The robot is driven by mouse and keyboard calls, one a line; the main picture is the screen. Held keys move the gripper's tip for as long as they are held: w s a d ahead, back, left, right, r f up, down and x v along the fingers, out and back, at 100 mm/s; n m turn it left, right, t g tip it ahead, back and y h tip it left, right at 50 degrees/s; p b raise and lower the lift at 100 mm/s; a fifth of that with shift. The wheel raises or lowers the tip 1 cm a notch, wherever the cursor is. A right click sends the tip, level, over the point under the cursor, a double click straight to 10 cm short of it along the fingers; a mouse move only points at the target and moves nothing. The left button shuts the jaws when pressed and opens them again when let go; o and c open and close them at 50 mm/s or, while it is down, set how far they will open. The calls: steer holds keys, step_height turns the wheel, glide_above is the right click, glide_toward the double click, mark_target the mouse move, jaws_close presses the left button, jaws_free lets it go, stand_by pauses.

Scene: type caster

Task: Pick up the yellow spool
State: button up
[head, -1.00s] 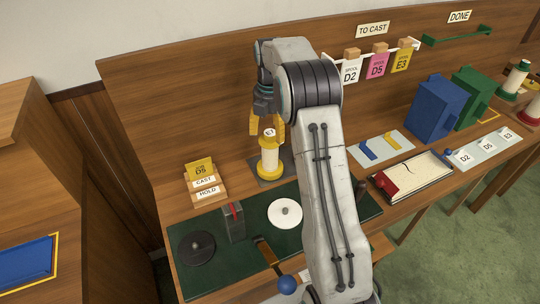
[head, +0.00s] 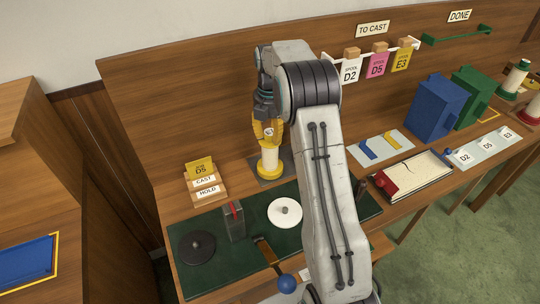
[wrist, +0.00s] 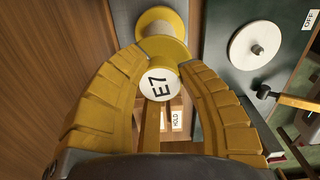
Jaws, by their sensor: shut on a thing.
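The yellow spool (head: 269,161) stands upright on a dark square pad (head: 256,167) on the bench, with a yellow base flange and a pale core. In the wrist view, the two fingertips (wrist: 163,62) press on either side of the top flange. The fingers partly hide the spool's top in the head view.
A card holder (head: 203,184) marked CAST and HOLD stands left of the spool. A green mat (head: 262,236) in front carries a black disc (head: 197,248), a white disc (head: 285,212) and a grey block (head: 234,222). The wooden back panel (head: 190,110) rises close behind.

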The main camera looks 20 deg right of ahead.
jaws_close()
steer(key=shift+r, duration=0.1)
